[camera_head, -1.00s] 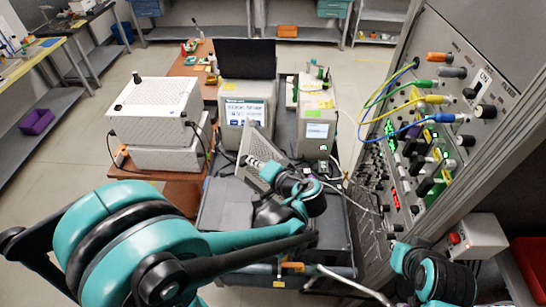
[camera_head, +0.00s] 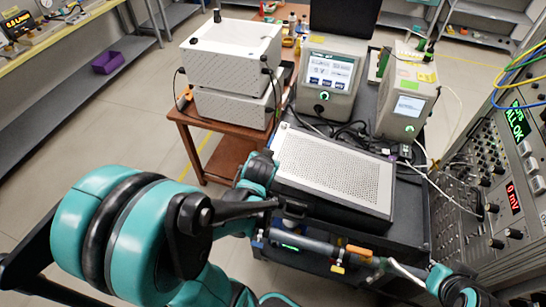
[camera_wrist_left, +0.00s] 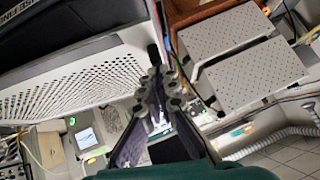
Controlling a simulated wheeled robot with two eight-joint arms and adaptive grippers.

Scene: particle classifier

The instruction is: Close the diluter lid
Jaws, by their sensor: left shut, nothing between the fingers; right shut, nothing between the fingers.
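The diluter lid (camera_head: 335,168), a light grey perforated panel with a dark frame, lies low and roughly flat on the dark cart. I cannot tell whether a gap remains under it. In the left wrist view a white perforated panel (camera_wrist_left: 75,85) fills the left side. My left gripper (camera_wrist_left: 160,85) is shut and empty beside that panel. In the head view my left wrist is at the lid's left edge, and its fingertips are hard to make out. My right gripper (camera_head: 440,275) is low at the bottom right, away from the lid, shut and empty.
Two stacked white boxes (camera_head: 232,55) stand on a brown table at the left. Two instruments with screens, one grey (camera_head: 325,105) and one beige (camera_head: 398,130), stand behind the lid. Cables lie between them. A rack panel (camera_head: 490,185) borders the right. The cart handle (camera_head: 315,246) runs in front.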

